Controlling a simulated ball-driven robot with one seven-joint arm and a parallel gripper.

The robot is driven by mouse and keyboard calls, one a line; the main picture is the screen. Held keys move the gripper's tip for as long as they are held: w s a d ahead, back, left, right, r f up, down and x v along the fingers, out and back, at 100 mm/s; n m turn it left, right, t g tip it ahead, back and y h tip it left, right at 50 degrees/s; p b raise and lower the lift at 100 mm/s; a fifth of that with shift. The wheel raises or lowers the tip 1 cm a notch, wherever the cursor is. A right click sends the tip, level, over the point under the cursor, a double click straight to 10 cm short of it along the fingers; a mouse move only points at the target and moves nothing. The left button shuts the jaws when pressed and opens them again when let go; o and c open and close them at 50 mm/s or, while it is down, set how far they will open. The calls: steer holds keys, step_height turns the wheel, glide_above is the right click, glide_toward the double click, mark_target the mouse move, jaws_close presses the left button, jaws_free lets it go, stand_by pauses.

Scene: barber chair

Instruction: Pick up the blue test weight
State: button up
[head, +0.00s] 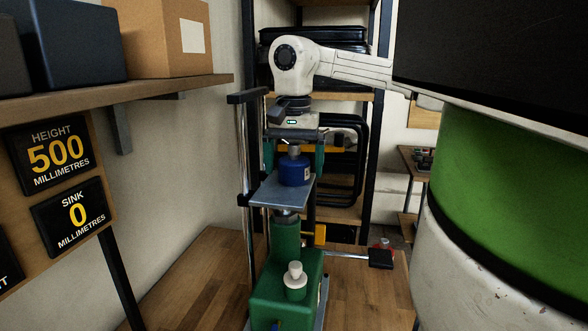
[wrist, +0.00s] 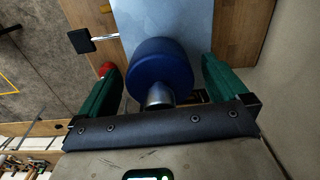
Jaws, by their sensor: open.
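The blue test weight (head: 295,171) stands upright on a small grey-blue plate (head: 268,192) on top of a green jack. It has a short metal neck and knob on top. My gripper (head: 294,150) is right above it, pointing down and open. In the wrist view the blue weight (wrist: 154,68) lies between the two green fingers (wrist: 158,85), with its metal knob toward the palm. A gap shows on both sides of the weight, so neither finger appears to touch it. The plate (wrist: 170,18) shows behind it.
The green jack base (head: 285,285) with a pale knob stands on the wooden bench (head: 205,270). A chrome post and dark bracket (head: 246,97) rise just left of my gripper. A shelf with boxes (head: 165,40) is at upper left. Black tubing (head: 352,160) and shelving stand behind.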

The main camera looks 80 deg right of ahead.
jaws_close()
steer(key=shift+r, duration=0.15)
stand_by(0.7)
